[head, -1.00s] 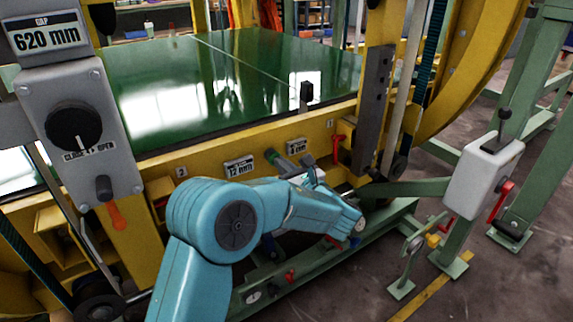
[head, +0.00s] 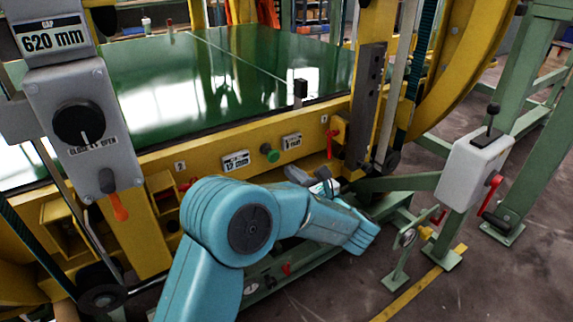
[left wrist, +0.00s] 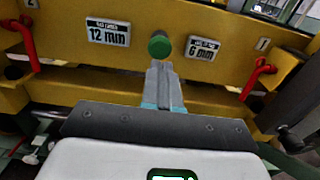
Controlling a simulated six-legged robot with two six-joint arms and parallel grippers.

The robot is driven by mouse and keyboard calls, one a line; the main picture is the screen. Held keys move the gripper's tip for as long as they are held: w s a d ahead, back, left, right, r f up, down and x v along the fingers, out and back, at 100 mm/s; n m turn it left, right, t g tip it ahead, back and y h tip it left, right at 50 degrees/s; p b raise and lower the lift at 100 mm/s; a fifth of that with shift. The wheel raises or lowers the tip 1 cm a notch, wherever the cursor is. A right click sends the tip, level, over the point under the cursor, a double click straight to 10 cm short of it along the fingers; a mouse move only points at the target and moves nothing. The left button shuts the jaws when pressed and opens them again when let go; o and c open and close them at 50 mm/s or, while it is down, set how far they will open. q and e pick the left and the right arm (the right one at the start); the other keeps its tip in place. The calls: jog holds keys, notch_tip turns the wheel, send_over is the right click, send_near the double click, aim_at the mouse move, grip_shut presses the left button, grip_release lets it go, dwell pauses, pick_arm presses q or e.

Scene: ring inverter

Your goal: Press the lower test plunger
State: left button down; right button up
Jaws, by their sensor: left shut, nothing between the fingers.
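The test plunger is a green round knob (head: 270,153) on the yellow beam, between the 12 mm and 6 mm labels. It also shows in the left wrist view (left wrist: 159,44), at the top middle. My left gripper (head: 291,173) is low and to the right of the knob in the head view, with a visible gap between them. In the left wrist view its fingers (left wrist: 161,66) are together and empty, and their tips appear just below the knob. Whether they are level with the knob in depth, I cannot tell. My right gripper is not in view.
Red hooked handles (left wrist: 258,78) stick out of the yellow beam (head: 208,165) on both sides of the labels. A grey control box with a black knob (head: 79,122) stands at the left. A white lever box (head: 470,172) stands at the right. The green table (head: 150,80) lies above the beam.

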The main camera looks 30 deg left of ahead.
pick_arm(q)
jog(key=p+v, duration=0.1)
jog(key=v, duration=0.5)
jog(key=shift+d, duration=0.3)
jog(key=shift+s, duration=0.15)
jog(key=shift+f, duration=0.1)
